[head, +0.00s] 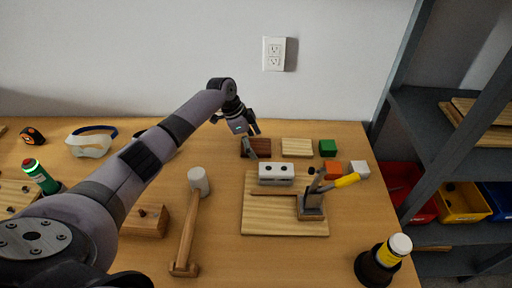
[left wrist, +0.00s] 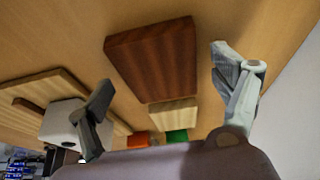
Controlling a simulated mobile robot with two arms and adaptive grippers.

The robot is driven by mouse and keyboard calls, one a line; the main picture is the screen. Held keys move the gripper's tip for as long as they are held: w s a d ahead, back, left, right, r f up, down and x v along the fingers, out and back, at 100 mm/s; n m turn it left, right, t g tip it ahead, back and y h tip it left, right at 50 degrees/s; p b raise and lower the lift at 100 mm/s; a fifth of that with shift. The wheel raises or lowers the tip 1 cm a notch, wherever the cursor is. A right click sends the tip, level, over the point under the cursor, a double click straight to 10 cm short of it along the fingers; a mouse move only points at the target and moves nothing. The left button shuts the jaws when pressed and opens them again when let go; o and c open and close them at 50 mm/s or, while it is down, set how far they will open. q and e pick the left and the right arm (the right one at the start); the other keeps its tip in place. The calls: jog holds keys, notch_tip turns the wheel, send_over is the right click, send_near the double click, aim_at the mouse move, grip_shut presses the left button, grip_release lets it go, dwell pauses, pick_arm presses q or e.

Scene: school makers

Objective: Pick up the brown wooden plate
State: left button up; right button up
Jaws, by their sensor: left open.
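The brown wooden plate (head: 262,147) is a small dark-brown block lying on the table near the wall. In the left wrist view the plate (left wrist: 152,60) shows large, with its wood grain clear. My left gripper (head: 244,129) is over the plate's left part and hides some of it in the head view. In the left wrist view the open fingers (left wrist: 165,98) are spread with the plate between and beyond them. They do not appear to touch it. My right gripper is not in view.
A pale wooden plate (head: 297,146) and a green block (head: 328,147) lie right of the brown plate. A mallet (head: 189,225) lies left. The wall is close behind.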

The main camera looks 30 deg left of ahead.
pick_arm(q)
jog(key=shift+c, duration=0.2)
jog(key=c, duration=1.2)
jog(key=shift+r, duration=0.1)
